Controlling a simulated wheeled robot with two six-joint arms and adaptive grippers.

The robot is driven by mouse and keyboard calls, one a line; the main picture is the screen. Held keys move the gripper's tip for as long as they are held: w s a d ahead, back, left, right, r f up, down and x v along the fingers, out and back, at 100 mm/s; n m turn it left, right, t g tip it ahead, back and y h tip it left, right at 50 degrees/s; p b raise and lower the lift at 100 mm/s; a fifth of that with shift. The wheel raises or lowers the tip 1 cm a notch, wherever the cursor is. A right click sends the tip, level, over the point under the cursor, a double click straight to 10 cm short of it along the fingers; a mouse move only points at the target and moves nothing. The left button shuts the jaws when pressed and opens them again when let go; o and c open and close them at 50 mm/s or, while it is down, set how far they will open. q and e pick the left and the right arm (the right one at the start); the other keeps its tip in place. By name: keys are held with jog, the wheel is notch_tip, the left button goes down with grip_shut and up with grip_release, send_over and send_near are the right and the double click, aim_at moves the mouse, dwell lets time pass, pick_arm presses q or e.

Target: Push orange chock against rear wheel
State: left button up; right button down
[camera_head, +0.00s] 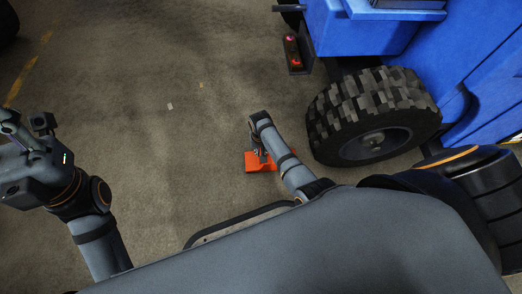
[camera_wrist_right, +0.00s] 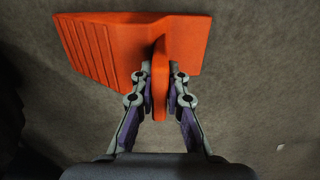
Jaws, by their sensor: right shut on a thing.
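The orange chock (camera_head: 254,161) sits on the floor to the left of the black rear wheel (camera_head: 372,115), with a strip of bare floor between them. In the right wrist view the chock (camera_wrist_right: 110,45) shows its ribbed sloping face at the left. My right gripper (camera_head: 263,155) reaches down to the chock, and its fingers (camera_wrist_right: 160,90) are closed on the upright orange handle. My left gripper (camera_head: 15,135) is at the left edge of the head view, raised away from the chock; its fingertips do not show clearly.
A blue vehicle body (camera_head: 370,35) stands above the wheel at the upper right. Its rear lamp (camera_head: 293,52) has red lights. The concrete floor (camera_head: 150,130) at left and centre is clear, with a faded yellow line (camera_head: 30,70).

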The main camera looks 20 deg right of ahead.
jog(key=c, duration=1.3)
grip_release()
